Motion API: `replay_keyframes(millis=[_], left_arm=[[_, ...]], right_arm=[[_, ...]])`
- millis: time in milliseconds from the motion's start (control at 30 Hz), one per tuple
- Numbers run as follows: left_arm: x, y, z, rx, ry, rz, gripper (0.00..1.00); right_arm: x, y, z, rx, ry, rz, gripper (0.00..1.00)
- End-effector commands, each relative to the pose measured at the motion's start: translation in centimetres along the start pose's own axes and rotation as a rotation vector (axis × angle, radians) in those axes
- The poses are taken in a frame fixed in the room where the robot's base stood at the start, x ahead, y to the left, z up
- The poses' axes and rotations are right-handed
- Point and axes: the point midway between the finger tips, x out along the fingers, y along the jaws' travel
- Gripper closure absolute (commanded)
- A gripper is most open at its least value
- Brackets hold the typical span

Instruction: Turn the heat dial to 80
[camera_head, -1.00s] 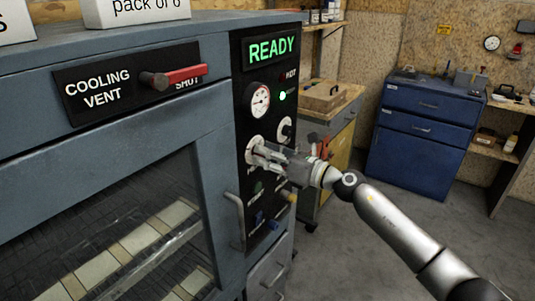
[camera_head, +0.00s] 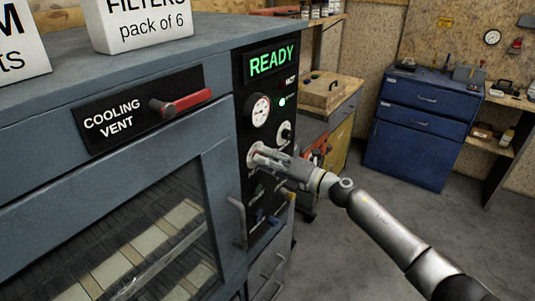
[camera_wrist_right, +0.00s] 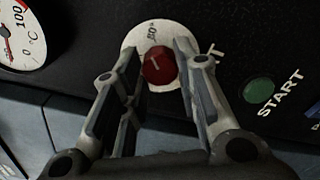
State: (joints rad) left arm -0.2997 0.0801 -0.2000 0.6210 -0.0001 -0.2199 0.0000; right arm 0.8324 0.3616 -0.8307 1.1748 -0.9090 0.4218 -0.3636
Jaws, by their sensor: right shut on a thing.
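The heat dial is a red knob with a light line on its face (camera_wrist_right: 159,67). It sits on a white round plate (camera_wrist_right: 150,33) marked 80 near its upper edge in the right wrist view. I cannot tell exactly which value the line points at. My right gripper (camera_head: 257,156) is at the dial on the black control panel (camera_head: 272,98), and its fingers (camera_wrist_right: 160,55) are shut on the knob from both sides. In the head view the fingers largely hide the knob. My left gripper is not in view.
A thermometer gauge (camera_head: 260,110) and another small dial (camera_head: 286,133) are above the gripper. A green START button (camera_wrist_right: 259,91) is close to the fingers. A door handle (camera_head: 238,221) and a red vent lever (camera_head: 184,103) are on the oven. The READY sign (camera_head: 272,61) is lit.

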Motion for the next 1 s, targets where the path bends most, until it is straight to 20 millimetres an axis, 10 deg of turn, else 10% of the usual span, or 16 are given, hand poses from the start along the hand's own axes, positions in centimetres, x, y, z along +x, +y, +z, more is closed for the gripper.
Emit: replay_keyframes(millis=[967,1000], left_arm=[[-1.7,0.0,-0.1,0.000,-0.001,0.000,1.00],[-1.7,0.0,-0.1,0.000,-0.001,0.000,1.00]], right_arm=[[-0.1,0.0,0.3,0.215,-0.007,0.000,0.95],[-0.1,0.0,0.3,0.215,-0.007,0.000,0.66]])
